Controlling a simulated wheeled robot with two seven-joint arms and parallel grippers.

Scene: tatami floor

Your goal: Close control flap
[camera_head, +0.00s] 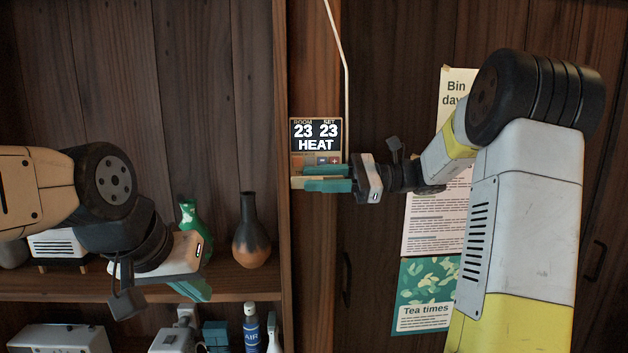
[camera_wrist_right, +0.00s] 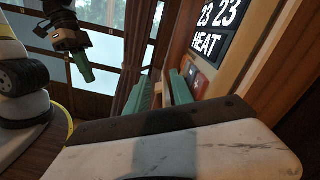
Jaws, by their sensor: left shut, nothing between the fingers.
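The wall control (camera_head: 316,136) is a small wood-framed panel on a post, its dark display reading 23, 23 and HEAT. It also shows in the wrist view (camera_wrist_right: 214,30). Its buttons (camera_head: 326,160) are uncovered just under the display; a red and a dark one show in the wrist view (camera_wrist_right: 196,80). A tan strip, seemingly the lowered flap (camera_head: 299,183), shows at the bottom, partly hidden by my right gripper (camera_head: 327,178). The right gripper's teal fingers are a little apart, at the flap; contact is unclear. My left gripper (camera_head: 195,290) is shut and empty, low by the shelf.
A white cable (camera_head: 346,75) runs down to the control. Papers (camera_head: 428,290) hang on the wall behind my right arm.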

